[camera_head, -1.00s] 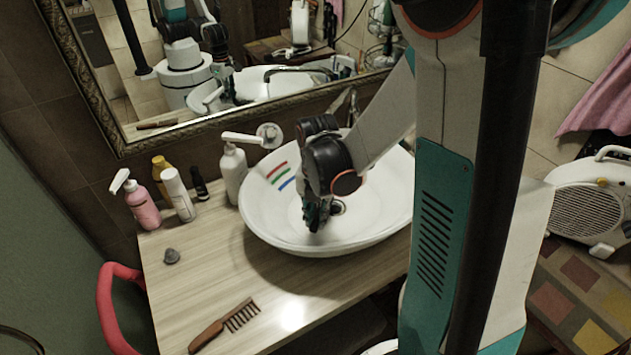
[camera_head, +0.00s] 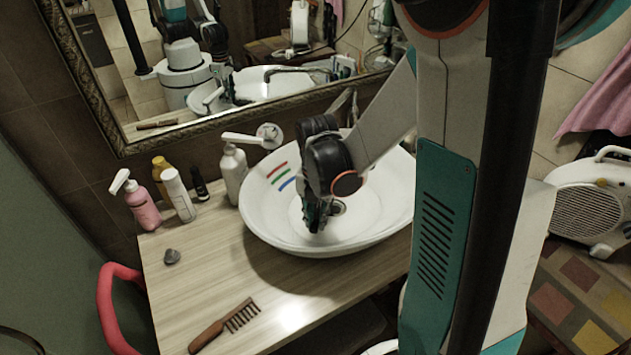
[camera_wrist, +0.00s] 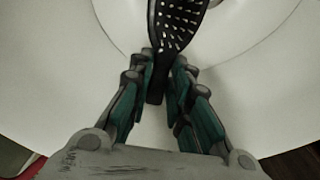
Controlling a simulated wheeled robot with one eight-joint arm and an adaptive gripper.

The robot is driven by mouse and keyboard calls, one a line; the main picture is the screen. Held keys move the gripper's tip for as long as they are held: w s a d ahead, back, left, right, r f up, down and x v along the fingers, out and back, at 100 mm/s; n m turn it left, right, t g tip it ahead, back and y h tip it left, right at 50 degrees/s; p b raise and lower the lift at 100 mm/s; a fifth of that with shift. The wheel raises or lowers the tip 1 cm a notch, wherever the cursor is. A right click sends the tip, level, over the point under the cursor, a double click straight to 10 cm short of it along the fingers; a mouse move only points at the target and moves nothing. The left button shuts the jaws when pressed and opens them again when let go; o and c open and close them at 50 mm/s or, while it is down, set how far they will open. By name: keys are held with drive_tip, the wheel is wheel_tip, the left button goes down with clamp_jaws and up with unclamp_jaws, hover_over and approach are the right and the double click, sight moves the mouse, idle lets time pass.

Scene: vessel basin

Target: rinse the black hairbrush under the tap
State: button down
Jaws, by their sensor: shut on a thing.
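The black hairbrush (camera_wrist: 177,28) shows in the wrist view, with pale bristle tips facing the camera and its handle running down between my fingers. My gripper (camera_wrist: 165,62) is shut on that handle. In the head view my gripper (camera_head: 316,222) points down inside the white basin (camera_head: 268,222), low over its bowl. A grey tap (camera_head: 345,103) shows partly behind my wrist, at the back of the basin. Its outlet is hidden, and I cannot tell whether water runs.
Several bottles stand left of the basin, including a pink pump bottle (camera_head: 143,207) and a white pump bottle (camera_head: 233,172). A framed mirror (camera_head: 125,100) hangs behind.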

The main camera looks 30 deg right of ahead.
drive_tip(key=shift+s+a+r+p, duration=0.35)
drive_tip(key=shift+s+r+p, duration=0.1)
drive_tip(key=shift+s+r, duration=0.25)
drive_tip(key=shift+s+a+r+p, duration=0.35)
drive_tip(key=shift+s+r+p, duration=0.1)
drive_tip(key=shift+s+r, duration=0.25)
drive_tip(key=shift+s+a+r+p, duration=0.35)
drive_tip(key=shift+s+r+p, duration=0.15)
drive_tip(key=shift+s, duration=0.3)
drive_tip(key=shift+r, duration=0.1)
